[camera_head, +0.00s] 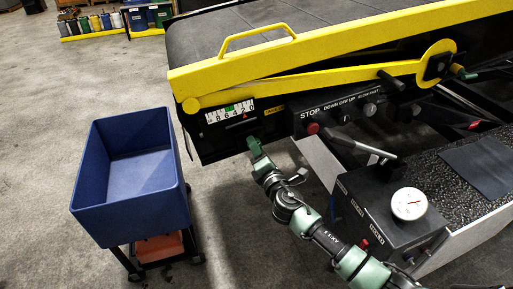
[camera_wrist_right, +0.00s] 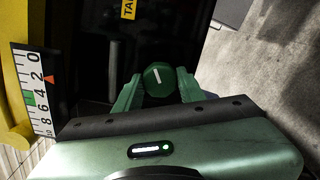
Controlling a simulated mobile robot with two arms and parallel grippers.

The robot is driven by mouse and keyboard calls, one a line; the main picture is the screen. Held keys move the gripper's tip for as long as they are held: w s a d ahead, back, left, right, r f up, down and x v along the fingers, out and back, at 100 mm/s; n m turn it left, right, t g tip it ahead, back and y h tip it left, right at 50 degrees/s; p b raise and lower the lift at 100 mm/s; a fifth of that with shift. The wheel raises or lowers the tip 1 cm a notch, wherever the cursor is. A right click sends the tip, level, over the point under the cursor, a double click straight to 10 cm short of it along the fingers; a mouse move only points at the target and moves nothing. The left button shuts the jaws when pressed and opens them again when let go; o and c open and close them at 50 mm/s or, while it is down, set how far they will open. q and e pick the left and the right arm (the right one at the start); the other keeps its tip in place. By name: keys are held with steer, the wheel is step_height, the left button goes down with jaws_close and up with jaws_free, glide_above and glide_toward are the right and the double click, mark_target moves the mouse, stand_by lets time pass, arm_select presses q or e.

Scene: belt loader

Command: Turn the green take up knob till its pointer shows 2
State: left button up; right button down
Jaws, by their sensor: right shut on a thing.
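The green take up knob (camera_wrist_right: 158,77) with a white line on its face sits between the two green fingers of my right gripper (camera_wrist_right: 160,90) in the right wrist view. My right gripper is shut on it. In the head view my right gripper (camera_head: 255,150) is at the lower edge of the black loader side, and the knob is hidden there. The white number scale (camera_wrist_right: 37,95) has a green band and a red pointer (camera_wrist_right: 48,79). The pointer stands near the 2; I cannot tell if it is exactly on it. The scale (camera_head: 229,112) also shows in the head view. My left gripper is not in view.
A blue bin (camera_head: 130,205) on a cart stands to the left. The yellow rail (camera_head: 330,45) runs above the scale. The black control panel (camera_head: 340,108), with a red stop button, and a box with a round gauge (camera_head: 408,204) lie to the right of my gripper.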

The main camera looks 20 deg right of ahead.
steer(key=shift+f, duration=0.15)
stand_by(0.3)
steer(key=c, duration=0.9)
jaws_free()
steer(key=shift+o, duration=0.2)
steer(key=shift+s, duration=0.1)
steer(key=s+b, duration=0.1)
steer(key=s, duration=0.6)
steer(key=shift+s+d, duration=0.15)
steer(key=shift+s, duration=0.2)
